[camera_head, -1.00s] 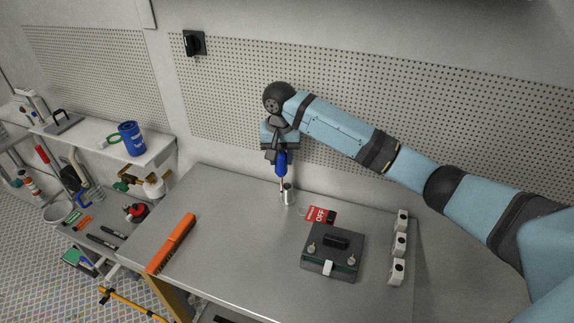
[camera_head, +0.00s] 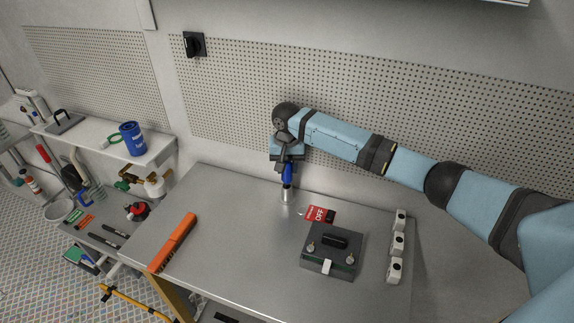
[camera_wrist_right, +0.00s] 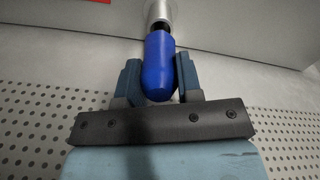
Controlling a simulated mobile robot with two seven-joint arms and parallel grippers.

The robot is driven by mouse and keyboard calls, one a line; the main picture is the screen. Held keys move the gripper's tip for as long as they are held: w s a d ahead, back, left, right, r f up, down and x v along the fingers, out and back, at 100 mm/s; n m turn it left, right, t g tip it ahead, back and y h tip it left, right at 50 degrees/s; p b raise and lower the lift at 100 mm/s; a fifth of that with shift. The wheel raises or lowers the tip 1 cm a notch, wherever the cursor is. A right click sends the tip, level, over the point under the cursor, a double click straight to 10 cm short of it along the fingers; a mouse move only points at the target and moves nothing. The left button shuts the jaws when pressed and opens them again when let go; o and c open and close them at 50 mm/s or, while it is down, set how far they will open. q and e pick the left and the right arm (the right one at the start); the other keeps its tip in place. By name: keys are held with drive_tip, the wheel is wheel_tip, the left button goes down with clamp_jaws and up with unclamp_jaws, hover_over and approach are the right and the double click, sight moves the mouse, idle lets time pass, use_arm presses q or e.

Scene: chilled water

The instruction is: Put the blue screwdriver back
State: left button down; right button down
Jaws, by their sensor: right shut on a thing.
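The blue screwdriver (camera_head: 288,174) stands about upright at the back of the metal workbench, its lower end at a small metal cup (camera_head: 287,196). The shaft is hidden, apparently inside the cup. My right gripper (camera_head: 287,163) is shut on the blue handle from above. In the right wrist view, the handle (camera_wrist_right: 158,68) sits between both fingers of the right gripper (camera_wrist_right: 157,85), and the metal cup (camera_wrist_right: 158,12) lies beyond it. My left gripper is not in view.
The bench (camera_head: 225,230) holds an orange tool (camera_head: 174,242) at left, a red OFF tag (camera_head: 316,213), a dark box with knobs (camera_head: 332,250) and several white blocks (camera_head: 397,246). A perforated wall panel (camera_head: 400,130) rises behind the bench.

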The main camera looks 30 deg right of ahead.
drive_tip(key=shift+f, duration=0.1)
drive_tip(key=c, duration=0.9)
unclamp_jaws()
drive_tip(key=shift+o, duration=0.6)
drive_tip(key=shift+r, duration=0.3)
wheel_tip(320, 180, up, 12)
drive_tip(key=b, duration=0.1)
drive_tip(key=shift+f, duration=0.2)
